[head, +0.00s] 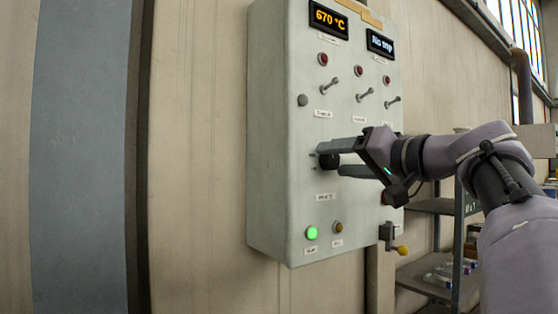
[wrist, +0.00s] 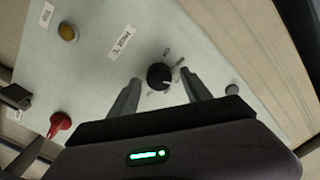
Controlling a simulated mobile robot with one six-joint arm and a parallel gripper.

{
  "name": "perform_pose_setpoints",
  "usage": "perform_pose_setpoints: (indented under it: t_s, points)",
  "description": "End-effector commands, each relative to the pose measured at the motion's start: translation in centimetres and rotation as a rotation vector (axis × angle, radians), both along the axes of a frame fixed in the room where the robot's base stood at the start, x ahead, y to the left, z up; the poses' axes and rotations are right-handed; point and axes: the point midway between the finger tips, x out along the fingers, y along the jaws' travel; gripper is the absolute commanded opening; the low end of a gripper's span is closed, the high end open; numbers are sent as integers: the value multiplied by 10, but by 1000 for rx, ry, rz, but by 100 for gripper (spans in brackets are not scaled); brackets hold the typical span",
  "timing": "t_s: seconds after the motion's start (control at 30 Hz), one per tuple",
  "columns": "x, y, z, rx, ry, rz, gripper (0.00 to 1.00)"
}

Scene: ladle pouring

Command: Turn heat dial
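The heat dial (head: 329,161) is a round black knob on the front of a pale grey control panel (head: 275,140). In the wrist view the dial (wrist: 159,77) has a light pointer mark and tick marks around it, with a small label beside it. My gripper (head: 332,159) is open in front of the panel. In the wrist view its two fingers (wrist: 162,78) stand apart, one on each side of the dial, with visible space between them and the knob. Whether the fingertips reach the knob's depth is hard to tell. The upper finger partly covers the dial in the head view.
An orange display (head: 328,19) reads 670 °C. A second display (head: 380,43) is hard to read. Several toggle switches and red lamps sit above the dial. A green lamp (head: 312,233) is lit below. A red knob (wrist: 59,123) and a shelf (head: 430,206) are nearby.

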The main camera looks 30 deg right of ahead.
Motion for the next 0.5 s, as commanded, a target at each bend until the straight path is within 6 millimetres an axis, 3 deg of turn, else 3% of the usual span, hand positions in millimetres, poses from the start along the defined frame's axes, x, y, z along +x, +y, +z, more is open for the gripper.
perform_pose_setpoints:
  t_s: [0.13, 0.23, 0.5]
  points:
    - [-3, -1, 0, 1, 1, -1, 57]
    - [-17, -3, 1, 1, 2, -4, 57]
    - [-104, -10, 2, 1, 1, -9, 57]
